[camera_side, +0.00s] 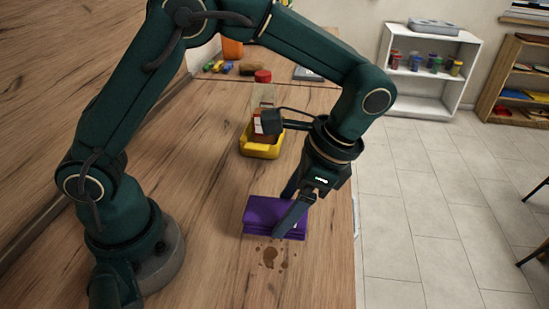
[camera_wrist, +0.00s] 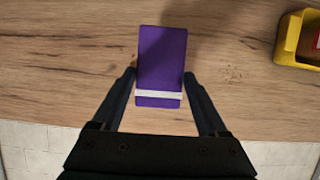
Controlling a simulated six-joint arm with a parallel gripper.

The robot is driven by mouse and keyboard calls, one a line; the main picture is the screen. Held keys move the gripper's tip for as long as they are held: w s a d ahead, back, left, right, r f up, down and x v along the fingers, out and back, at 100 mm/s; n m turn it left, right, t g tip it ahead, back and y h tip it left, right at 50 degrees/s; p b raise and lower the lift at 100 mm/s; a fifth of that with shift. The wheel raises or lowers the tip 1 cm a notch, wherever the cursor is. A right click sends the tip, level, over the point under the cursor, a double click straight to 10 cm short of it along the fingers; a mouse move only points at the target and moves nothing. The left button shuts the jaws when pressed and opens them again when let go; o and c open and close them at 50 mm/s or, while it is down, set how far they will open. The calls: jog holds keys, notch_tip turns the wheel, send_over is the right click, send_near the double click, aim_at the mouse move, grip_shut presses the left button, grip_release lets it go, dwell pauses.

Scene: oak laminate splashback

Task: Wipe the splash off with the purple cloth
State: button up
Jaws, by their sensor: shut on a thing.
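The purple cloth (camera_side: 262,212) is a folded pad on the wooden counter. In the wrist view the cloth (camera_wrist: 162,55) shows a white stripe near its lower end. My gripper (camera_side: 284,214) points down at the cloth, one finger at each side, and is shut on it. In the wrist view the fingers of my gripper (camera_wrist: 160,76) flank the lower half of the cloth. The splash (camera_side: 269,257) is a group of brown spots on the counter, just on the near side of the cloth in the side view. Whether more of it lies under the cloth is hidden.
The wooden counter (camera_side: 215,262) is clear around the splash. Its right edge drops to a tiled floor (camera_side: 410,240). Small coloured items (camera_side: 217,67) lie at the far end.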

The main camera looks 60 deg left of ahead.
aim_at(288, 237)
jog(key=shift+s+d+r+m, duration=0.1)
jog(key=shift+s+d+m, duration=0.2)
jog(key=shift+s+d, duration=0.4)
jog(key=shift+s+d+m, duration=0.3)
jog(key=shift+s+d, duration=0.05)
jog(key=shift+s, duration=0.05)
jog(key=shift+f, duration=2.3)
jog(key=shift+f, duration=0.6)
jog(key=shift+w+a+r+t, duration=0.1)
jog(key=shift+w+a+t, duration=0.2)
jog(key=shift+w+a, duration=0.7)
jog(key=shift+s+d, duration=0.7)
jog(key=shift+d, duration=0.05)
jog(key=shift+s+d, duration=0.6)
jog(key=shift+s, duration=0.1)
